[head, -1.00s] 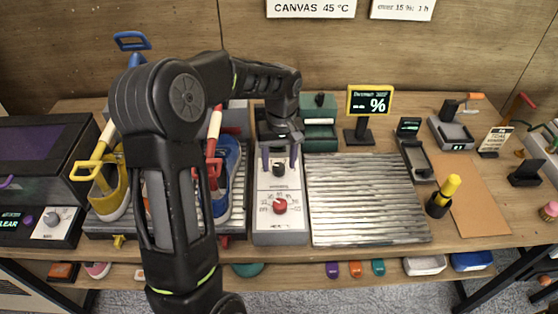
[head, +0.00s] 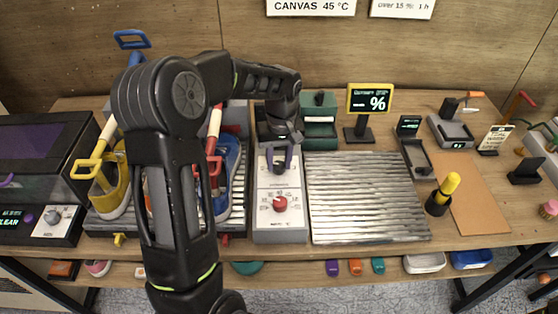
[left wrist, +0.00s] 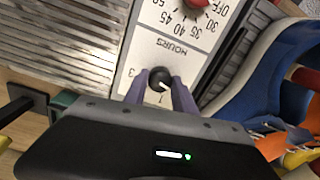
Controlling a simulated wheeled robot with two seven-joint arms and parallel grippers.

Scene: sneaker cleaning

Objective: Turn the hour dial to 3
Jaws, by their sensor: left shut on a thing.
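The hour dial is a small black knob (head: 279,168) on the upper part of a white control panel (head: 264,222). In the left wrist view the black knob (left wrist: 159,79) sits below the upside-down word HOURS, with a white pointer mark toward the picture's bottom. A 3 shows at the panel's lower left there. My left gripper (head: 279,158) reaches down from above, its purple fingers (left wrist: 160,88) shut on the knob's two sides. A red dial (head: 280,204) with a minutes-like scale and OFF sits nearer the front, apart from the fingers. My right gripper is not in view.
A ribbed metal tray (head: 365,200) lies right of the panel. A rack with a blue shoe (head: 231,160) and a yellow shoe (head: 110,195) stands left. A green box (head: 320,130) is behind. A percent display (head: 370,100) stands at the back.

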